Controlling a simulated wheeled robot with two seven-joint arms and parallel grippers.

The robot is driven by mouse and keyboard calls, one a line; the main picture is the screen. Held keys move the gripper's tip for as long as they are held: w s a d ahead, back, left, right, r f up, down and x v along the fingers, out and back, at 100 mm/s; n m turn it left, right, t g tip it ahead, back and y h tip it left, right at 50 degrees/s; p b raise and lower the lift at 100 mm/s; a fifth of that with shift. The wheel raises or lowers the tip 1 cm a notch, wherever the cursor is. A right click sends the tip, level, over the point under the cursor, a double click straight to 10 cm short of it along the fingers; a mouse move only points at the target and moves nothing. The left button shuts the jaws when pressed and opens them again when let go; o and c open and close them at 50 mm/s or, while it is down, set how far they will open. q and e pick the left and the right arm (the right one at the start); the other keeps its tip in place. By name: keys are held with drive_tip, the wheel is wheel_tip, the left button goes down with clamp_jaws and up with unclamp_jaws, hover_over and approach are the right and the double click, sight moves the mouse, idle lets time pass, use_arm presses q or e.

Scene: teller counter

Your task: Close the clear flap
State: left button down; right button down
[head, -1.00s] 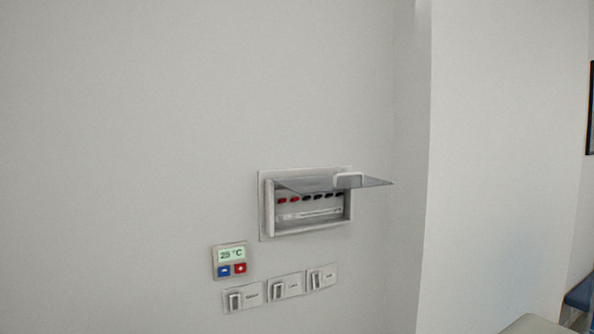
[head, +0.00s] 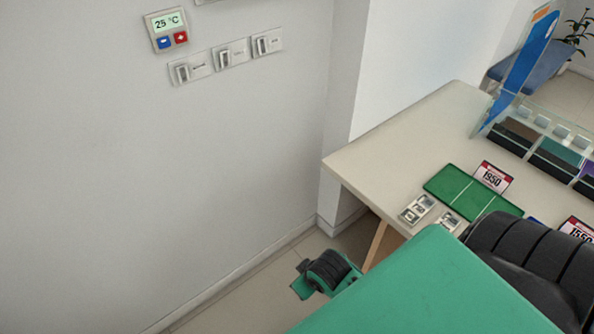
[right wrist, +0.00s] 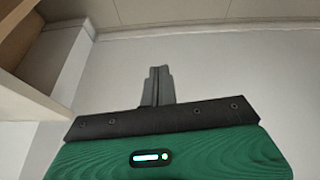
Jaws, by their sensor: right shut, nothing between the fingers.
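The clear flap is out of view in the head view now. Only a thin sliver of its box's lower frame (head: 205,1) shows at the top edge. My right gripper (right wrist: 156,72) shows in the right wrist view, its fingers shut together with nothing between them. Pale floor and wall fill the background there. In the head view a green and black arm of mine is in the lower right, below and right of the box, but its fingertips do not show. My left gripper is in neither view.
A thermostat (head: 167,29) and a row of three wall switches (head: 231,53) sit on the wall. A counter (head: 400,140) stands to the right, bearing a green tray (head: 465,192), price cards (head: 492,178) and a blue panel (head: 520,68). The wall at left is clear.

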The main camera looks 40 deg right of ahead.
drive_tip(key=w+d+r+t, duration=0.3)
drive_tip(key=w+r, duration=0.6)
drive_tip(key=r, duration=0.5)
drive_tip(key=w+d+r+t+y, duration=0.1)
drive_tip(key=w+d+r+t, duration=0.2)
drive_tip(key=w+r, duration=0.85)
drive_tip(key=w+d+r+t, duration=0.35)
drive_tip(key=w+r, duration=0.25)
drive_tip(key=r, duration=1.1)
drive_tip(key=s+d+r+t, duration=0.15)
drive_tip(key=d+r, duration=0.25)
drive_tip(key=r, duration=0.7)
drive_tip(key=s+d+r+m+t, duration=0.1)
drive_tip(key=d+r+t, duration=0.2)
drive_tip(key=r, duration=0.8)
drive_tip(key=s+d+r+t, duration=0.15)
drive_tip(key=d+r, duration=0.25)
drive_tip(key=r, duration=0.8)
drive_tip(key=w+r+p, duration=0.2)
drive_tip(key=w+p, duration=0.5)
drive_tip(key=w, duration=0.3)
drive_tip(key=f, duration=0.4)
drive_tip(key=shift+s+a+f, duration=0.2)
drive_tip(key=shift+s+a, duration=0.1)
drive_tip(key=shift+a, duration=0.05)
